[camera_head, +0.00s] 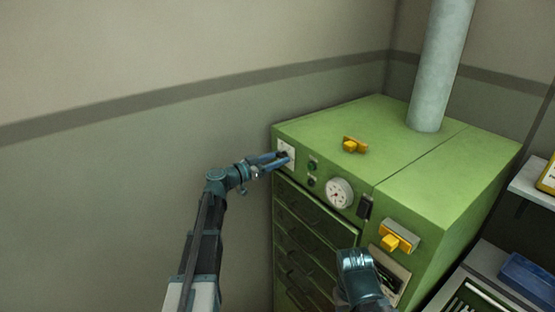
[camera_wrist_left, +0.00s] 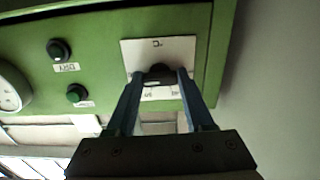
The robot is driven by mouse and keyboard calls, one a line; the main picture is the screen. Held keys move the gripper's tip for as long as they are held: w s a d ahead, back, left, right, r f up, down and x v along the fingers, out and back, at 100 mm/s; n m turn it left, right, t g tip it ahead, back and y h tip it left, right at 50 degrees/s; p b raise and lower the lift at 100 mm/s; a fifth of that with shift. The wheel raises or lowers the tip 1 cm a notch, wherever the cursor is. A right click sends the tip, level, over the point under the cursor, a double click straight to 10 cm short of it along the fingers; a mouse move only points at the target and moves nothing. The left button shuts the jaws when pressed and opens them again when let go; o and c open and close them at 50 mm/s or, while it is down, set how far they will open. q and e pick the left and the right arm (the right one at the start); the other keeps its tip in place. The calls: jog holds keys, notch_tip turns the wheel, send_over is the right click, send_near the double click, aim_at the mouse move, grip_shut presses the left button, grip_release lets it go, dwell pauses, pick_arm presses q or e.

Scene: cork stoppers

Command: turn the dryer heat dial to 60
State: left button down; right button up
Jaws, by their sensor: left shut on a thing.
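The green dryer (camera_head: 330,130) stands in the corner. Its heat dial (camera_wrist_left: 158,72) is a dark knob on a white plate (camera_head: 291,148) at the left end of the front panel. The plate (camera_wrist_left: 130,52) carries a °C mark, upside down in the left wrist view. My left gripper (camera_head: 283,158) reaches the plate from the left. In the left wrist view its fingers (camera_wrist_left: 158,76) are shut on the knob, one on each side. The pointer and most of the scale are hidden, so the setting cannot be read. My right gripper's fingers do not show.
Two round green-black buttons (camera_wrist_left: 60,50) (camera_wrist_left: 77,94) and a white gauge (camera_head: 340,193) sit beside the dial. Drawers (camera_head: 310,225) lie below. Yellow-orange handles (camera_head: 354,145) (camera_head: 396,242) stick out on the top and front. A wall is close on the left.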

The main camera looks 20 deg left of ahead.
pick_arm(q)
jog(key=shift+s+f+m, duration=0.1)
jog(key=shift+m, duration=0.2)
jog(key=shift+c, duration=1.4)
grip_release()
jog(key=v, duration=1.3)
jog(key=shift+s+a, duration=0.25)
